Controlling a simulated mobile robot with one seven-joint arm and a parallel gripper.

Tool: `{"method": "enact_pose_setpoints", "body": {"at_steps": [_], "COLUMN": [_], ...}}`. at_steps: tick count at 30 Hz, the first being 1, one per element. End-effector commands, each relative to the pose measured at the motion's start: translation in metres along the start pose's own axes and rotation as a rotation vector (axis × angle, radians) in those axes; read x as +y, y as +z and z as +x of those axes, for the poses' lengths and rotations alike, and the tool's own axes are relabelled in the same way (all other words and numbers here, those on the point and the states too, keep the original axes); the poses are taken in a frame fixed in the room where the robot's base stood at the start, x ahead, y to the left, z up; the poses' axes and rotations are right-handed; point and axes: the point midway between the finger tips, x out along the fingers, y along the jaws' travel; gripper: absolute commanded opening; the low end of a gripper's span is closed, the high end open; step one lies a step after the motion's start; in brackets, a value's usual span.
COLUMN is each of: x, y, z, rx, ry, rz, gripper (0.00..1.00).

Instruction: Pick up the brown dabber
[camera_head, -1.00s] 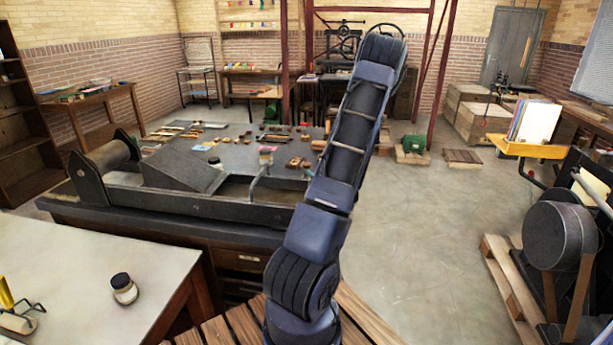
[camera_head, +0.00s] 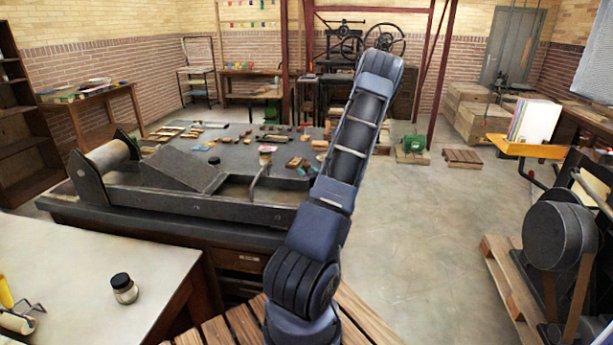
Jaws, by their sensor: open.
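I cannot pick out the brown dabber for sure. Several small brown and dark pieces (camera_head: 277,138) lie on the dark press table (camera_head: 240,181), too small to tell apart. A small pot or knob with a pale reddish top (camera_head: 266,151) stands near the table's right part. My arm rises from the bottom middle to a bend at the upper right of centre. My gripper does not show; the arm hides whatever lies behind it, including the right end of the table.
A pale worktop (camera_head: 80,275) at lower left holds a black-lidded jar (camera_head: 124,288) and a roller (camera_head: 18,320). A black press (camera_head: 560,236) on a pallet stands at right. Red posts (camera_head: 433,75) rise behind. The floor between is open.

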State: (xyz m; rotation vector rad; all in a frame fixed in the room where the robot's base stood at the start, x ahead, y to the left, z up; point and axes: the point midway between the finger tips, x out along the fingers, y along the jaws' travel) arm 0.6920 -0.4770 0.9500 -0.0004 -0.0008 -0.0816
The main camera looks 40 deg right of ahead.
Motion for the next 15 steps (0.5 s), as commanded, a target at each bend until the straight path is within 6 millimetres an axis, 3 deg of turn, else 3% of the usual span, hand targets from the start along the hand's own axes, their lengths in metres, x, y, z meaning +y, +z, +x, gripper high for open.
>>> {"method": "enact_pose_setpoints", "body": {"at_steps": [8, 13, 15], "x": [0.0002, 0.0002, 0.0002], "y": [-0.0002, -0.0001, -0.0001], "z": [0.0048, 0.0047, 0.0047], "rx": [0.001, 0.001, 0.001], "ry": [-0.001, 0.000, 0.000], "rz": [0.001, 0.001, 0.001], "gripper": [0.41, 0.08, 0.00]}}
